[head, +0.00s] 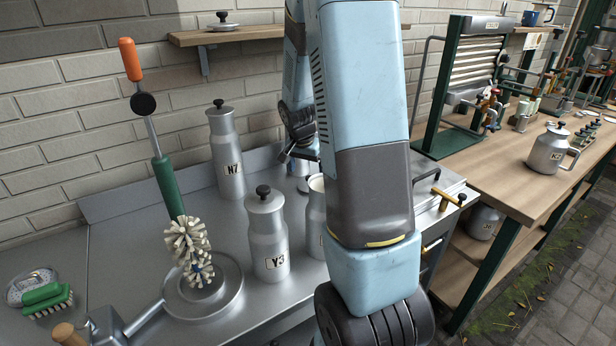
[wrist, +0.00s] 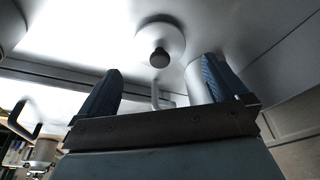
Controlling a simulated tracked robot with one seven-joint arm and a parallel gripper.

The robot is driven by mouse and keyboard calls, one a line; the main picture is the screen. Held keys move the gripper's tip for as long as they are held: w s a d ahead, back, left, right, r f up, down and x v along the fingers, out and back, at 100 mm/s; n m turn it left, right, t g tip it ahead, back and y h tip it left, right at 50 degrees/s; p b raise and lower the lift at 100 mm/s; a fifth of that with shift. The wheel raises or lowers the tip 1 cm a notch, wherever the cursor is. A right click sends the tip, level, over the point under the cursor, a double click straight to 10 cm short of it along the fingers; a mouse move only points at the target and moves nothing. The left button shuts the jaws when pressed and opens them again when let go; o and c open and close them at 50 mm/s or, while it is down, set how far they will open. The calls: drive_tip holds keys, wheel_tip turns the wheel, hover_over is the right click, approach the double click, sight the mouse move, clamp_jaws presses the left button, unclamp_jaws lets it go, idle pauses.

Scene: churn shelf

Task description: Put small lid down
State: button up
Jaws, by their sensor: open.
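A small round metal lid with a black knob (wrist: 159,57) lies on the bright metal counter in the wrist view, beyond my fingertips. My gripper (wrist: 160,80) is open, its two blue-padded fingers wide apart with nothing held between them; the lid is clear of them. In the head view my arm hides most of the gripper and the lid. An open-topped metal churn (head: 316,215) stands partly behind my arm.
Another knobbed lid (head: 223,24) sits on the wooden wall shelf (head: 240,36). A brush with a green and orange handle (head: 168,186) stands at the left, near a green scrubbing brush (head: 45,297).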

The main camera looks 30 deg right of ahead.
sight(305, 190)
drive_tip(key=s+a+r+n+t, duration=0.1)
drive_tip(key=s+a+r+n, duration=0.1)
drive_tip(key=s+a+r, duration=0.3)
drive_tip(key=s+a+r+n+y, duration=0.1)
drive_tip(key=s+a+r, duration=0.15)
drive_tip(key=r, duration=0.55)
drive_tip(key=s+a+r+n+t, duration=0.1)
drive_tip(key=s+a+r+n, duration=0.15)
drive_tip(key=s+r, duration=0.3)
drive_tip(key=s+a+r+n+t, duration=0.1)
drive_tip(key=s+a+r+n, duration=0.1)
drive_tip(key=s, duration=0.4)
drive_tip(key=s+a+r+n+y, duration=0.1)
drive_tip(key=s+a+r+n, duration=0.2)
drive_tip(key=s+a, duration=0.2)
drive_tip(key=shift+s+a+t+y, duration=0.3)
drive_tip(key=shift+s+t, duration=0.1)
drive_tip(key=shift+s, duration=0.2)
